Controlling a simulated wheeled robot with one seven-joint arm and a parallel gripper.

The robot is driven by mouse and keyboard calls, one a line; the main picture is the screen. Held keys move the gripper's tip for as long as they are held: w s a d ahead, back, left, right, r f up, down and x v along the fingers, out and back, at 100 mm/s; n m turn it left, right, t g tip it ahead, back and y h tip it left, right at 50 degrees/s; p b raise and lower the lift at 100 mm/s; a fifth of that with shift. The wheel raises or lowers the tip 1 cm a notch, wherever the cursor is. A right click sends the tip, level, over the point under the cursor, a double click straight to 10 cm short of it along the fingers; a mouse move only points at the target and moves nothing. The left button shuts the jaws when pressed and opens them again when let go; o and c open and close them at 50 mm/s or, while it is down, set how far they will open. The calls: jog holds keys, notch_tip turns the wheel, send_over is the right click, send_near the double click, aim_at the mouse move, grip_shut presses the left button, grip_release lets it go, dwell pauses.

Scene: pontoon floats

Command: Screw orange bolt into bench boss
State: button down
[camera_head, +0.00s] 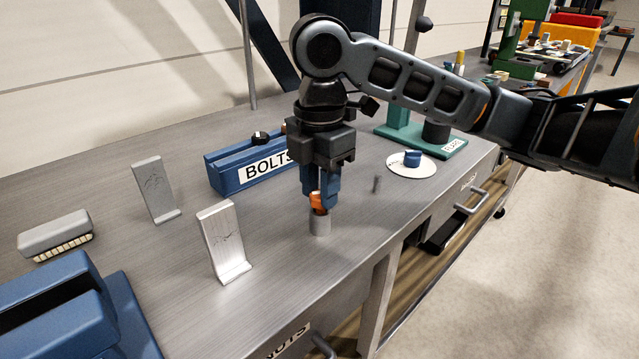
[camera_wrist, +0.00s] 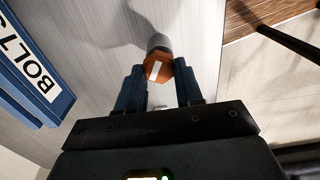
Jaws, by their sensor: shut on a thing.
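The orange bolt (camera_head: 317,202) is between the blue fingertips of my gripper (camera_head: 320,196). My gripper is shut on it and points straight down. The grey cylindrical bench boss (camera_head: 320,224) stands on the bench directly under the bolt. The bolt's orange head (camera_wrist: 158,68) shows between the fingers (camera_wrist: 158,80) in the wrist view, with a pale stripe across it. The boss (camera_wrist: 160,42) shows just beyond the head there. The bolt's shank is hidden, and I cannot tell how far it sits in the boss.
A blue BOLTS box (camera_head: 240,172) stands behind and left of my gripper. Two metal angle plates (camera_head: 222,243) stand at the left. A small grey pin (camera_head: 377,184) and a white disc with a blue piece (camera_head: 412,163) are at the right. The bench's front edge is close.

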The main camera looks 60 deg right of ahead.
aim_at(319, 195)
jog(key=shift+f+b, duration=0.3)
jog(key=shift+f, duration=0.15)
jog(key=c, duration=0.7)
grip_release()
jog(key=shift+o, duration=0.2)
jog(key=shift+r, duration=0.1)
notch_tip(319, 195, up, 8)
jog(key=shift+f+p, duration=0.1)
jog(key=shift+p, duration=0.45)
